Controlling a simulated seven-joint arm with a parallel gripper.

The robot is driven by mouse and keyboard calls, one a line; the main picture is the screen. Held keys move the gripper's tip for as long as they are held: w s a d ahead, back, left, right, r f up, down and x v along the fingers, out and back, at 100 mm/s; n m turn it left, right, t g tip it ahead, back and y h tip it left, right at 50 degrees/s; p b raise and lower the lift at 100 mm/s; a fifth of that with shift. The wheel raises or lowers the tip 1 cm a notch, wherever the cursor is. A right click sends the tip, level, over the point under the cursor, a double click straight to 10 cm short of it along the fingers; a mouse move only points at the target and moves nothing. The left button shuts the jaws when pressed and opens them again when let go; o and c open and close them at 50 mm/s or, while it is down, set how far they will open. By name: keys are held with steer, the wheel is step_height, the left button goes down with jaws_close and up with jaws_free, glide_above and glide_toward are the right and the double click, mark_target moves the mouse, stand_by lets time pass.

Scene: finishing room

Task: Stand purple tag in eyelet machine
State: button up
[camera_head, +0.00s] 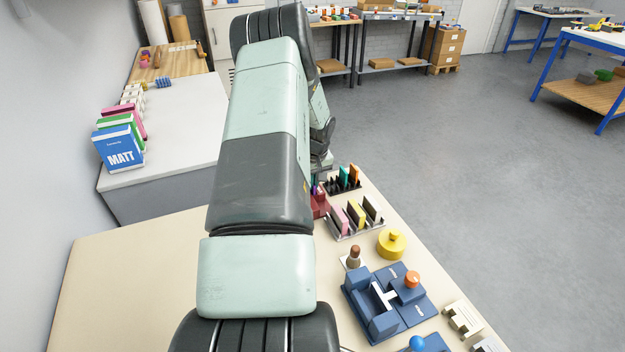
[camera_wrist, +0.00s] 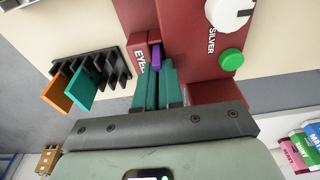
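The red eyelet machine (camera_wrist: 190,50) fills the upper middle of the wrist view, with partly hidden white lettering, a white dial (camera_wrist: 230,12) and a green button (camera_wrist: 231,59). The purple tag (camera_wrist: 155,55) shows as a narrow upright strip at the machine's slot, beside the lettering. My gripper (camera_wrist: 160,72) has its teal fingers close together, with the tag at their tips. They appear shut on it. The tag's lower edge is hidden. In the head view my arm covers most of the machine (camera_head: 319,204), and my gripper is mostly hidden.
A black rack (camera_wrist: 100,68) beside the machine holds an orange tag (camera_wrist: 57,93) and a teal tag (camera_wrist: 82,92). In the head view, another rack (camera_head: 352,231) with several tags, a yellow round item (camera_head: 391,244) and a blue fixture (camera_head: 388,303) stand nearer along the bench.

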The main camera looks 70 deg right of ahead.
steer(key=shift+o, duration=0.9)
step_height(320, 180, up, 11)
steer(key=s+a, duration=0.1)
stand_by(0.4)
steer(key=shift+a, duration=0.1)
stand_by(0.5)
